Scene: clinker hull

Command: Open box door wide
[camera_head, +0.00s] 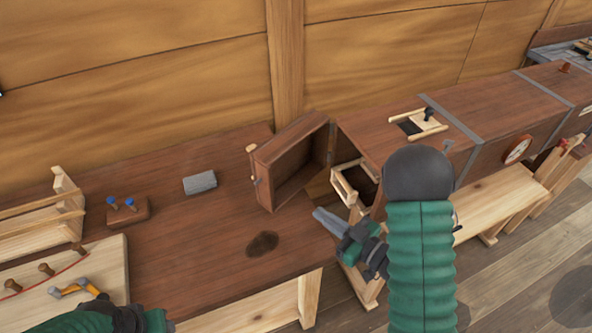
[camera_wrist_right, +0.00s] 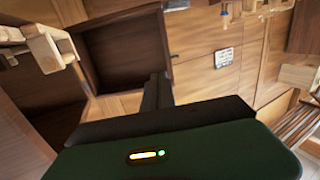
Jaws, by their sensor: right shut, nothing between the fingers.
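The box door (camera_head: 290,162) is a hollow dark-brown panel with a rim and a small pale knob. It stands swung out from the open left end of the long brown box (camera_head: 385,135), with its hollow inside facing right. Its hollow also shows in the right wrist view (camera_wrist_right: 122,48). My right gripper (camera_head: 318,216) is shut and empty, in front of the box's open end and below the door, apart from the door in the head view.
A pale wooden frame (camera_head: 343,186) sticks out of the box opening. On the brown bench (camera_head: 205,250) are a grey block (camera_head: 200,182), a small block with blue-topped pegs (camera_head: 127,211) and a pale board (camera_head: 110,262). The bench around the dark stain is clear.

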